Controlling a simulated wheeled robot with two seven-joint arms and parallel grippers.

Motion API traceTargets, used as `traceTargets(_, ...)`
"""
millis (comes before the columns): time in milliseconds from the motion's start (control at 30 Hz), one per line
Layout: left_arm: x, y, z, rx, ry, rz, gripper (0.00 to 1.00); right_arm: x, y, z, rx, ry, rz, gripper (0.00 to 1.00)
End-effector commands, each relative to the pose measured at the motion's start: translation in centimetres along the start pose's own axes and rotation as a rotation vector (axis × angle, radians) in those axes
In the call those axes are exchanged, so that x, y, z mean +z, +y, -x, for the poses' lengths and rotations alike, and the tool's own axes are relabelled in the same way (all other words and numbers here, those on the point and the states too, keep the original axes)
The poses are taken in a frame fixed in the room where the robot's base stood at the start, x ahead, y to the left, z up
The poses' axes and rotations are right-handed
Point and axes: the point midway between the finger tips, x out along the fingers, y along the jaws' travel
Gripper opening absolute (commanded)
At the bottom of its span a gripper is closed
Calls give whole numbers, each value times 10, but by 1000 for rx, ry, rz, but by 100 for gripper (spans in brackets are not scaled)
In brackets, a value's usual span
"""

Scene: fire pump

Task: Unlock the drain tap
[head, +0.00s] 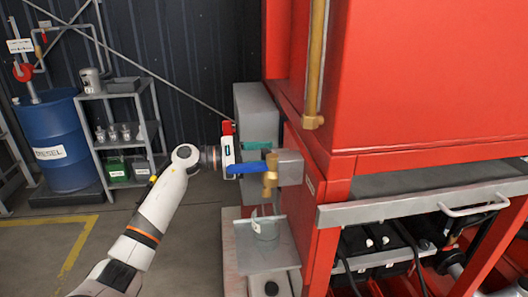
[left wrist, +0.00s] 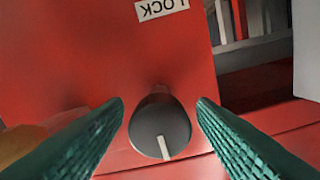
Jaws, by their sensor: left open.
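The brass drain tap (head: 270,178) with its blue lever (head: 248,168) sticks out of a grey block on the red housing in the head view. My left gripper (head: 257,145) is just above the blue lever, its green fingers partly seen. In the left wrist view a dark round knob (left wrist: 160,127) with a white pointer line sits on a red panel (left wrist: 90,50) below an upside-down LOCK label (left wrist: 161,9). My open green fingers (left wrist: 160,115) lie one on each side of the knob, with gaps. The knob is hidden in the head view. My right gripper is not in view.
A grey tray with a small cup (head: 265,228) sits below the tap. The big red housing (head: 430,80) fills the right, with a grey frame rail (head: 400,208) below. A blue diesel drum (head: 57,140) and a shelf (head: 125,90) stand at the back left. The floor between is clear.

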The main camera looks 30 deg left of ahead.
Motion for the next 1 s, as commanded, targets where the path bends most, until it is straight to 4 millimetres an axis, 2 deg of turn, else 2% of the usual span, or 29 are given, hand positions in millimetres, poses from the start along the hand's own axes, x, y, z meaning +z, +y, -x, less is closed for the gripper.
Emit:
traceTargets(300, 0, 0, -2, 0, 0, 0, 50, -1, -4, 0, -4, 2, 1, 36)
traceTargets(567, 0, 0, -2, 0, 0, 1, 7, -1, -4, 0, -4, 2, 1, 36)
traceTargets(833, 1, 0, -2, 0, -2, 26, 7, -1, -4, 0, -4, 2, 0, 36)
traceTargets(1000, 1, 0, -2, 0, -1, 100, 7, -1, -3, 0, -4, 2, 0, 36)
